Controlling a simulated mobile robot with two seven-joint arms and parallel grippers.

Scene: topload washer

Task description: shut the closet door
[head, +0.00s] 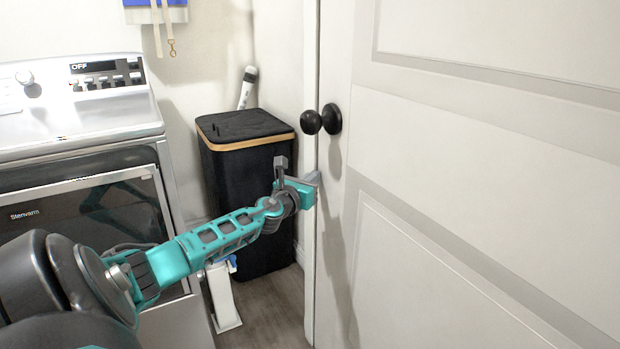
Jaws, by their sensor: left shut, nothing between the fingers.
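The white panelled closet door (440,150) fills the right side of the head view. Its edge stands open, with floor and other things visible to its left. A round black knob (321,119) sits near that edge. My left gripper (313,185) is shut and empty at the door's edge, below the knob. It looks close to the edge or touching it, but I cannot tell which. My right gripper is not in view.
A washer (85,110) with a panel reading OFF stands at the left. A black hamper (250,170) with a wooden rim stands behind my gripper. A blue-and-white item hangs on the wall.

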